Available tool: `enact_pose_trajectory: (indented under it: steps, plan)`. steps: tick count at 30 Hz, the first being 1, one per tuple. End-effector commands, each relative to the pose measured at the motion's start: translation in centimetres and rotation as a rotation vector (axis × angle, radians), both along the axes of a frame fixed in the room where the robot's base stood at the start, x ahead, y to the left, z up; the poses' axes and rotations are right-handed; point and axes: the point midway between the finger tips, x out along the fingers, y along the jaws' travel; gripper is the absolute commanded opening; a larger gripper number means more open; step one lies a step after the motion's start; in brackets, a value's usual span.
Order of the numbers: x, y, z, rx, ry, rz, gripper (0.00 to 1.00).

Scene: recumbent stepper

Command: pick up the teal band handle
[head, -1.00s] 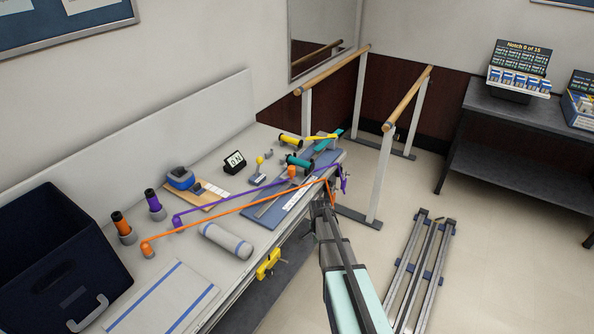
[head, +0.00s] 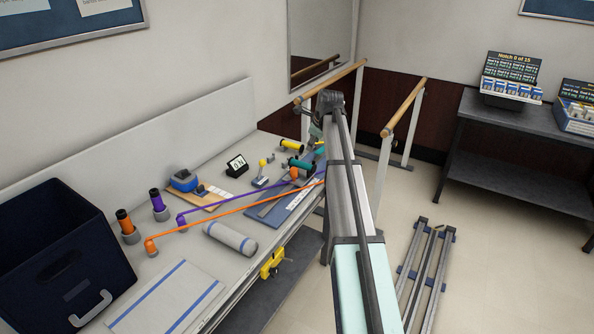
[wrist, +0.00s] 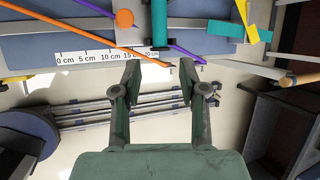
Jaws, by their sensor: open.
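The teal band handle (head: 300,164) lies on the table near its far right end, partly beside my arm. In the wrist view the teal handle (wrist: 160,24) is a short upright bar at the top centre, with a flat teal band (wrist: 226,28) to its right. My gripper (wrist: 157,78) is open and empty, its two fingers apart below the handle in that view. The fingers do not touch the handle. In the head view the gripper's fingertips are hard to make out behind my arm.
Purple (head: 245,203) and orange (head: 235,216) bands stretch across the table near the handle. A yellow handle (head: 291,145) lies just behind it. A blue board with a ruler strip (wrist: 100,57) lies in front. Parallel bars (head: 405,105) stand beyond the table end.

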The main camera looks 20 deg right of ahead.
Motion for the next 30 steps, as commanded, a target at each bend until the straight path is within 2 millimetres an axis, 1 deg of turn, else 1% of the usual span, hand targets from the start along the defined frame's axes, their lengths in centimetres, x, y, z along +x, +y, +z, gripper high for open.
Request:
enact_pose_trajectory:
  steps: [2,5,8,15,18,21,24,30]
  plan:
    - [0.2,-0.1,0.2,0.008,-0.004,-0.011,0.42]
    - [0.8,-0.1,-0.7,0.010,-0.003,-0.013,0.42]
    - [1.6,-0.1,-2.2,0.009,-0.002,-0.012,0.42]
    - [4.0,-0.1,-6.4,0.009,-0.002,-0.011,0.42]
    - [4.8,-0.1,-8.0,0.008,-0.002,-0.011,0.42]
    - [5.4,-0.1,-9.1,0.008,-0.002,-0.011,0.42]
    - [5.7,-0.1,-9.9,0.007,-0.003,-0.011,0.42]
    - [6.0,-0.1,-10.5,0.007,-0.003,-0.010,0.42]
